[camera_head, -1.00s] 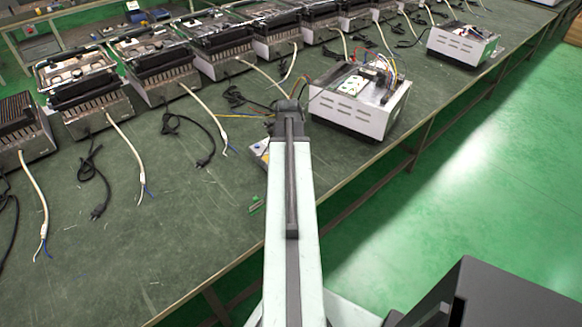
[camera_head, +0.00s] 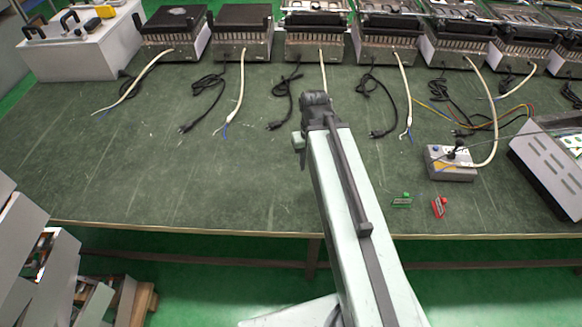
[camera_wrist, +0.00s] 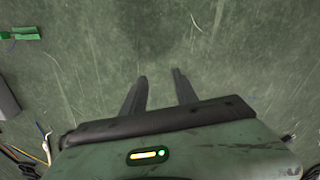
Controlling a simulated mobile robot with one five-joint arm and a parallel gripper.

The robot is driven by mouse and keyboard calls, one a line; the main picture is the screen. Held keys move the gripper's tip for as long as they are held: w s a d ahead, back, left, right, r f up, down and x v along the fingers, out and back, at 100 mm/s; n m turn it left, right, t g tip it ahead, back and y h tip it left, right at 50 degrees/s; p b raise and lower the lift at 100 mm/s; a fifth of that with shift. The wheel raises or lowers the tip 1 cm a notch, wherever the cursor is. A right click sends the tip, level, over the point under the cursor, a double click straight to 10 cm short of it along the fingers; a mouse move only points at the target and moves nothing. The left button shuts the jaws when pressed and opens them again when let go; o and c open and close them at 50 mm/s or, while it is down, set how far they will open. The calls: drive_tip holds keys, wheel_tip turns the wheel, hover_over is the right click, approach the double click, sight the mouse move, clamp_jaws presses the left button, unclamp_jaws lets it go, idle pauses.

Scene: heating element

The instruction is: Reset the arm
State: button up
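My arm reaches out over the green workbench (camera_head: 230,150) in the head view. My gripper (camera_head: 302,150) is at its far end, small and partly hidden by the arm. In the wrist view my gripper (camera_wrist: 160,75) shows two dark fingers standing apart with nothing between them. Bare, scratched green surface lies beyond the fingertips, and no object touches them.
A grey control box (camera_head: 452,163), a green piece (camera_head: 402,201) and a red piece (camera_head: 439,207) lie right of the arm. A white housing (camera_head: 545,165) stands at the right edge. Several heating units with loose cables line the back.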

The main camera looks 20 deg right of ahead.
drive_tip(key=a, duration=0.7)
drive_tip(key=shift+a+n, duration=0.3)
drive_tip(key=shift+a, duration=0.1)
drive_tip(key=shift+s+r, duration=0.1)
wheel_tip(320, 180, up, 9)
drive_tip(key=p, duration=0.9)
